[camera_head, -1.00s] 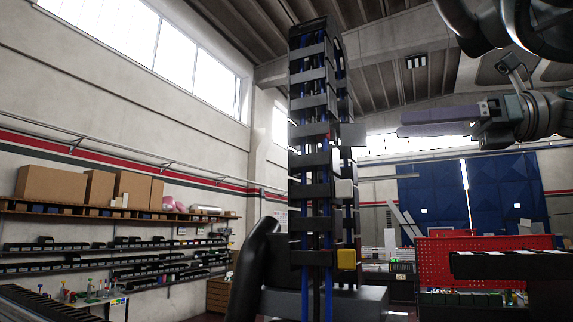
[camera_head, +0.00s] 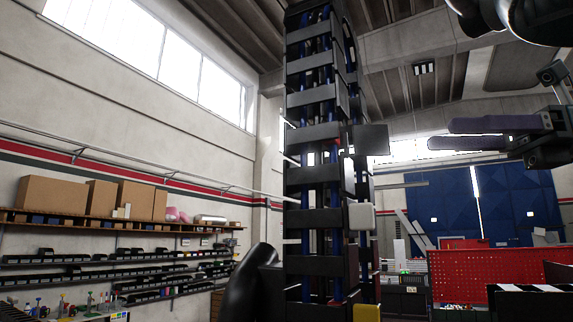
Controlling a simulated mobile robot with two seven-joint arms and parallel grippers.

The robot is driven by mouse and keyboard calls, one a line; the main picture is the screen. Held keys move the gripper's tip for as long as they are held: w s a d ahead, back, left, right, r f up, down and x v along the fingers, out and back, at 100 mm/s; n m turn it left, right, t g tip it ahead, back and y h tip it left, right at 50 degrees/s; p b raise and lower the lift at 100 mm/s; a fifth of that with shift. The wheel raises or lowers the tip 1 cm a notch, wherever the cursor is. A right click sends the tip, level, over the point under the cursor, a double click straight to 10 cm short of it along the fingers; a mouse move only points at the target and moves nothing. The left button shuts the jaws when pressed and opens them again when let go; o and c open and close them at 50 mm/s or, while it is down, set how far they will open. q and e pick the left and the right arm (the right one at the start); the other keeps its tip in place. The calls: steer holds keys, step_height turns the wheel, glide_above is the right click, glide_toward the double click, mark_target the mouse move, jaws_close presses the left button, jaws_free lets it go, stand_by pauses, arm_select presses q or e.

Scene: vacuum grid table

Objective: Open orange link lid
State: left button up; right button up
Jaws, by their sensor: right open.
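A tall upright cable chain (camera_head: 318,150) with dark link lids and blue cables inside fills the middle of the head view. The orange-yellow link lid (camera_head: 366,312) sits low on its right side, cut by the bottom edge; I cannot tell its hinge state. My right gripper (camera_head: 440,134) is at the upper right, its fingers pointing left toward the chain. It is open and empty, apart from the chain and well above the orange lid in the picture. My left gripper is not in view.
A light grey lid (camera_head: 361,216) and a dark lid (camera_head: 371,139) stick out from the chain's right side. A red perforated panel (camera_head: 480,277) stands at the lower right. Shelves with cardboard boxes (camera_head: 52,195) line the left wall. Air between chain and right gripper looks clear.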

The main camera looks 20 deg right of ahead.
mark_target(382, 138)
steer(key=p+x, duration=0.7)
steer(key=x, duration=0.2)
steer(key=shift+a, duration=0.4)
steer(key=shift+c, duration=0.3)
jaws_close()
steer(key=shift+f, duration=0.1)
